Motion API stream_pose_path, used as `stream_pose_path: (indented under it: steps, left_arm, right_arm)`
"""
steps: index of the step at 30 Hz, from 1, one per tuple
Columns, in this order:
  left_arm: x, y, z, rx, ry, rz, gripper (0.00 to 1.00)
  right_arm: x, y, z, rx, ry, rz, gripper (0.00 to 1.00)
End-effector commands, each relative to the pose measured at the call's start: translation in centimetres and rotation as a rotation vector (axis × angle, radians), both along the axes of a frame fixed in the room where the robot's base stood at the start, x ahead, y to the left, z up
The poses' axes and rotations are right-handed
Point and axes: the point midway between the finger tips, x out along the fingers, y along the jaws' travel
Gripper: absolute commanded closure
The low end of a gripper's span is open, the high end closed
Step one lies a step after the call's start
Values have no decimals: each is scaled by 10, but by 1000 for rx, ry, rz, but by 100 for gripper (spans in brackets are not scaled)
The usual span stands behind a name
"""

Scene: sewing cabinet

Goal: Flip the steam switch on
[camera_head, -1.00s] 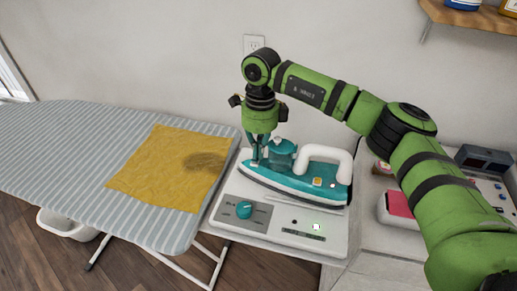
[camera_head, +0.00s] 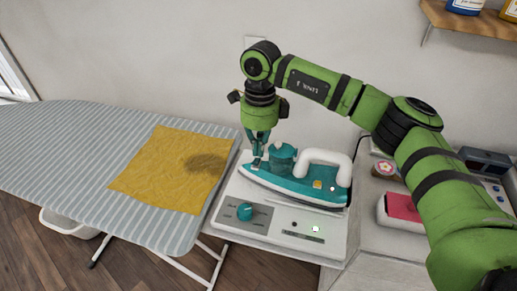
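A teal iron (camera_head: 290,187) with a white handle (camera_head: 334,158) rests on a white station (camera_head: 222,222), its tip pointing left. The station's front panel has a teal knob (camera_head: 244,212), a small dark button (camera_head: 294,224) and a lit greenish-white light (camera_head: 316,229). I cannot tell which control is the steam switch. My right gripper (camera_head: 257,160) points down at the back left of the station, just behind the iron's tip. Its fingers look shut, with nothing visible between them. Whether they touch anything is unclear. My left gripper is not in view.
A striped ironing board (camera_head: 70,140) with a stained yellow cloth (camera_head: 150,180) lies to the left. A red-topped box (camera_head: 402,206) and a dark device (camera_head: 485,160) stand at right, partly behind my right arm. A shelf (camera_head: 480,18) hangs at upper right.

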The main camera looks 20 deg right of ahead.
Motion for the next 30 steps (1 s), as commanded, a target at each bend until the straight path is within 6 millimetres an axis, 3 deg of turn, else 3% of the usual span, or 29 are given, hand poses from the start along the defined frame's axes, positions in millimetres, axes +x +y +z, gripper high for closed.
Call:
stream_pose_path:
  steps: [1, 3, 13, 19, 30]
  left_arm:
    - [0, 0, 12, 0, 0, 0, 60]
    - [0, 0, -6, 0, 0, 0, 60]
    - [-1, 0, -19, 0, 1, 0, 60]
    - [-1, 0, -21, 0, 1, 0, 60]
    - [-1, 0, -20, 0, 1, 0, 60]
  right_arm:
    - [2, -1, 20, 1, -8, -2, 100]
    - [4, -2, 29, 2, -13, -4, 100]
    - [8, -5, 96, 1, -12, -7, 100]
    - [9, -6, 110, 1, -10, -6, 100]
    - [9, -6, 111, 2, -11, -6, 100]
